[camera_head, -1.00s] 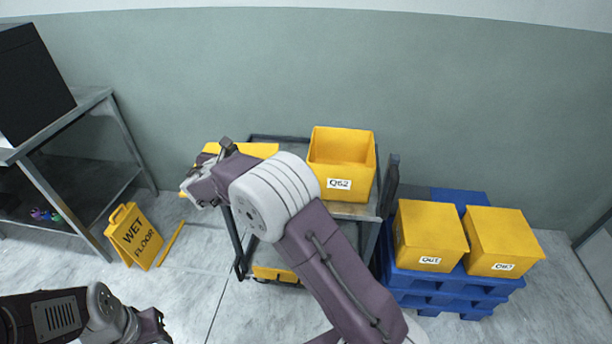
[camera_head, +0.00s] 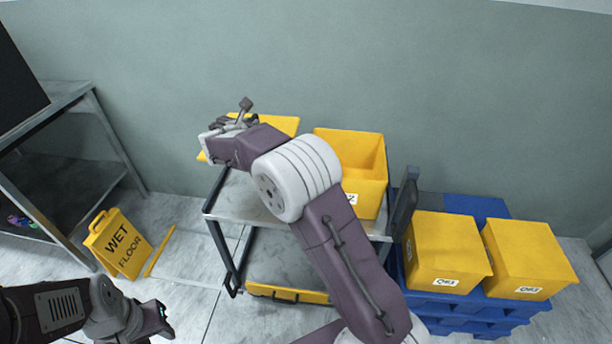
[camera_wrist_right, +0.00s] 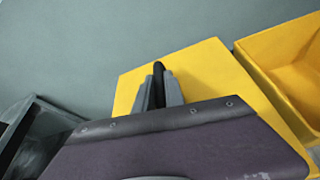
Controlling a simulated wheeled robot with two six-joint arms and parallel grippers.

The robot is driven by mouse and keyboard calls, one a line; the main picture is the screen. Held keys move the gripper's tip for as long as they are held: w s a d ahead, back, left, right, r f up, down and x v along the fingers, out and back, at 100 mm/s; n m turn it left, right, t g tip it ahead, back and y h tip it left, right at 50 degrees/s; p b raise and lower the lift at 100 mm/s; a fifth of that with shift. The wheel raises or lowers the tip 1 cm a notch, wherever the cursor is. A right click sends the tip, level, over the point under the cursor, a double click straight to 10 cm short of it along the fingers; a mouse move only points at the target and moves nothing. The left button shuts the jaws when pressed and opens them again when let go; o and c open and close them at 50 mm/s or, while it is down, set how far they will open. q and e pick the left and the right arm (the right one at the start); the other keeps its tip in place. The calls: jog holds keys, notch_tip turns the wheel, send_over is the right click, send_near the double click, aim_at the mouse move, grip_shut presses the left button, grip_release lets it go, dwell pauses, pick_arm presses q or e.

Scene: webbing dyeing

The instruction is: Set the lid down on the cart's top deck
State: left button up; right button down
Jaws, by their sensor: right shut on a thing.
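The lid (camera_head: 282,125) is a flat yellow panel, held roughly level above the back left of the cart, left of the open yellow bin. My right gripper (camera_head: 236,121) is shut on the lid; in the right wrist view its fingers (camera_wrist_right: 158,86) grip the lid (camera_wrist_right: 205,72) near its left part. My arm hides part of the lid in the head view. The cart's grey top deck (camera_head: 237,200) shows bare metal below the lid; a gap seems to separate them. My left gripper (camera_head: 158,320) is low at the left, away from the cart, its jaws unclear.
The open yellow bin (camera_head: 362,150) stands on the deck's right side, close to the lid. A yellow item (camera_head: 287,294) lies on the lower deck. Yellow boxes (camera_head: 446,250) sit on blue pallets (camera_head: 470,312) at right. A wet-floor sign (camera_head: 118,245) and a shelf (camera_head: 62,185) stand left.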

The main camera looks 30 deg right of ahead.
jog(key=f+b, duration=0.3)
jog(key=f, duration=0.3)
jog(key=f+b, duration=0.4)
jog(key=f, duration=0.3)
jog(key=f+b, duration=0.4)
jog(key=f, duration=0.2)
jog(key=shift+w+d+f, duration=0.1)
jog(key=shift+w+f, duration=0.15)
jog(key=shift+f, duration=0.1)
jog(key=c, duration=1.4)
grip_release()
jog(key=p+v, duration=0.2)
jog(key=v, duration=1)
